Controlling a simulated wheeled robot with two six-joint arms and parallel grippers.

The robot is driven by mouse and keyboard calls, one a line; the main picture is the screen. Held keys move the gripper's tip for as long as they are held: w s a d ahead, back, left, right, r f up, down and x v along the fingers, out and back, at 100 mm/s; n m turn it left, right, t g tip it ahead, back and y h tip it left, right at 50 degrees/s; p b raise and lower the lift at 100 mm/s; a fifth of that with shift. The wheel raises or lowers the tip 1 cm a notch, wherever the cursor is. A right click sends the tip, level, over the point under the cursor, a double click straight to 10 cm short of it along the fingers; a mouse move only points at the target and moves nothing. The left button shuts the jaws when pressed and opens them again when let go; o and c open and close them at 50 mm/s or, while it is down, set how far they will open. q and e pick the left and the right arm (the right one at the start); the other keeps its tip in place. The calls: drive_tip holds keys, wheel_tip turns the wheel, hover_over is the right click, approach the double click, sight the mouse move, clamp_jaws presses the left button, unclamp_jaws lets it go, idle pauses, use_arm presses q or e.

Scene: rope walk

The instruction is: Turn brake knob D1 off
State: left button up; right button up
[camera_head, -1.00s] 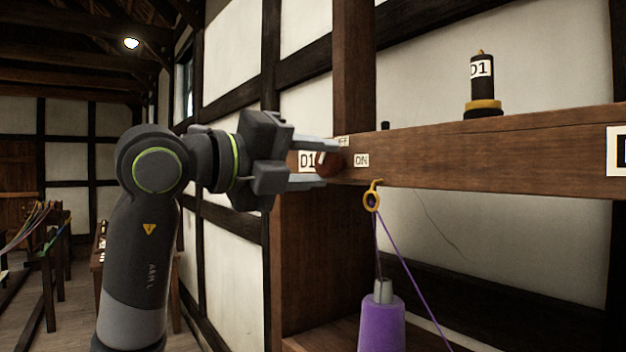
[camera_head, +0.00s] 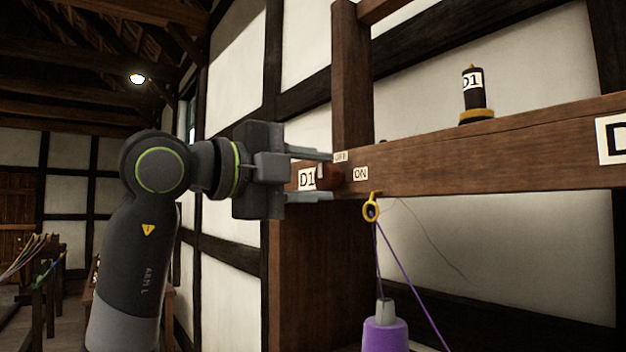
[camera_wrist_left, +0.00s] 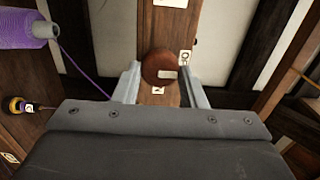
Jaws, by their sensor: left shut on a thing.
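Brake knob D1 (camera_head: 331,174) is a round reddish-brown knob on the front of the wooden beam, with a white mark on it. Beside it are a D1 label (camera_head: 307,179), a small OFF label (camera_head: 341,157) and an ON label (camera_head: 360,174). My left gripper (camera_head: 318,176) reaches in from the left with one finger above and one below the knob, shut on it. In the left wrist view the knob (camera_wrist_left: 158,66) sits between the two fingertips, its white mark towards the right. My right gripper is not in view.
A black post labelled D1 (camera_head: 474,92) with a yellow collar stands on the beam (camera_head: 480,160). Below the beam hangs a yellow ring (camera_head: 371,210) with a purple thread running to a purple spool (camera_head: 385,335). A timber-framed wall is behind.

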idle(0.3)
use_arm(q)
drive_tip(key=o, duration=1)
drive_tip(key=shift+s+a+f, duration=0.1)
drive_tip(key=shift+s+a, duration=0.2)
drive_tip(key=shift+a, duration=0.2)
drive_tip(key=b+v, duration=0.5)
drive_tip(key=v, duration=1.1)
drive_tip(key=shift+s+a, duration=0.15)
